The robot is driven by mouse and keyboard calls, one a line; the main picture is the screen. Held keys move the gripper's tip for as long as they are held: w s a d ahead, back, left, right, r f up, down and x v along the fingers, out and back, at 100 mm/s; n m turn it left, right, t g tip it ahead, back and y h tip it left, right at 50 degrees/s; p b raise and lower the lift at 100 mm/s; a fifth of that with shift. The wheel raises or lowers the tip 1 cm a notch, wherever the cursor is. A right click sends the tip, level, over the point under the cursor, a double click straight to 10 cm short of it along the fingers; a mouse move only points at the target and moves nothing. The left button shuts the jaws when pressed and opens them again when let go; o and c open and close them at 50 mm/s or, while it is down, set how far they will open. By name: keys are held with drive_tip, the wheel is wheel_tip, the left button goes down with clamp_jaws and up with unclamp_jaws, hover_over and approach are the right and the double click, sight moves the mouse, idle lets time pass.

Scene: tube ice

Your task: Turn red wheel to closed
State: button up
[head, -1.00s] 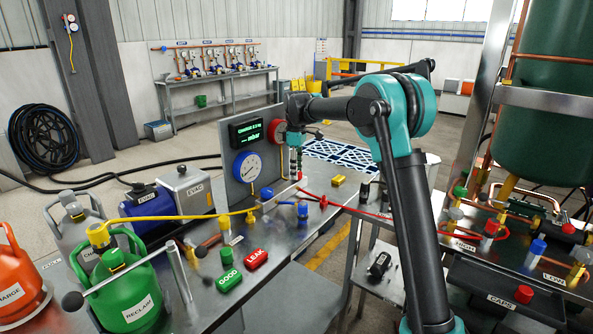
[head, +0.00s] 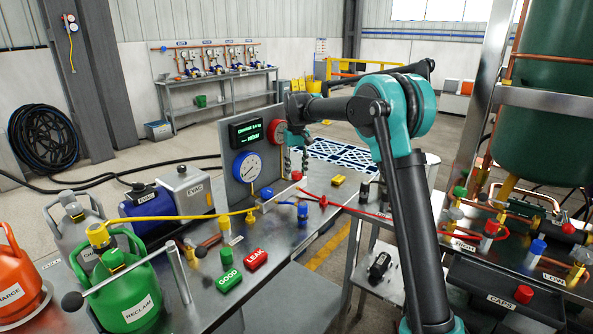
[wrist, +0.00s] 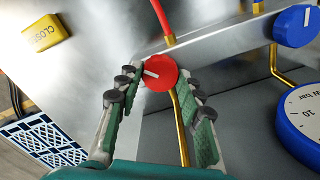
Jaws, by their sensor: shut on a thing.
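The red wheel (wrist: 159,73) sits on the metal manifold between my fingertips in the wrist view. My gripper (wrist: 158,84) is shut on the wheel, with one finger on each side. In the head view my gripper (head: 297,168) reaches down over the red wheel (head: 297,175), beside the upright gauge panel. The yellow block (head: 338,180) lies to the right on the bench there.
A blue wheel (wrist: 296,26) and blue-rimmed gauge (wrist: 305,112) are close on the right in the wrist view. A red hose (wrist: 161,18) and brass pipe (wrist: 180,125) pass near the wheel. The panel (head: 232,160) stands left of my gripper.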

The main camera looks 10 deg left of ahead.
sight(297, 172)
drive_tip(key=m, duration=0.4)
drive_tip(key=shift+m, duration=0.3)
drive_tip(key=m, duration=0.4)
drive_tip(key=shift+m, duration=0.3)
drive_tip(key=o, duration=1.2)
drive_tip(key=shift+c, duration=0.2)
wheel_tip(297, 172, up, 12)
